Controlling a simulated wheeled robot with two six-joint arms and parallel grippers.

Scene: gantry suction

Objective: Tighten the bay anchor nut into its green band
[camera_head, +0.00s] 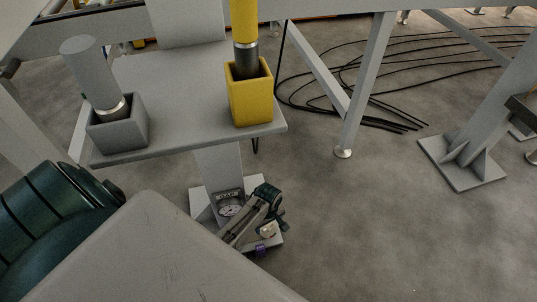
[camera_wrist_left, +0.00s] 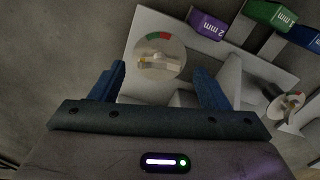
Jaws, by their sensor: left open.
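The anchor nut (camera_wrist_left: 160,61) is a pale, lobed piece on a round white dial with a short red and green mark on its rim. The dial sits on a light grey base plate (camera_head: 199,203) at the foot of a post. My left gripper (camera_wrist_left: 160,72) is open, its blue fingers either side of the dial and seemingly clear of the nut. In the head view the left gripper (camera_head: 271,220) is low over the plate, partly hiding it. Which way the nut points against the green is too small to tell. My right gripper is not in view.
Beside the dial are a purple 2 mm tag (camera_wrist_left: 208,25), a green 1 mm tag (camera_wrist_left: 270,14) and a second dial (camera_wrist_left: 289,104). Above the base, a grey shelf (camera_head: 185,120) holds a grey cup (camera_head: 118,133) and a yellow cup (camera_head: 250,100). Black cables (camera_head: 385,122) lie on the floor.

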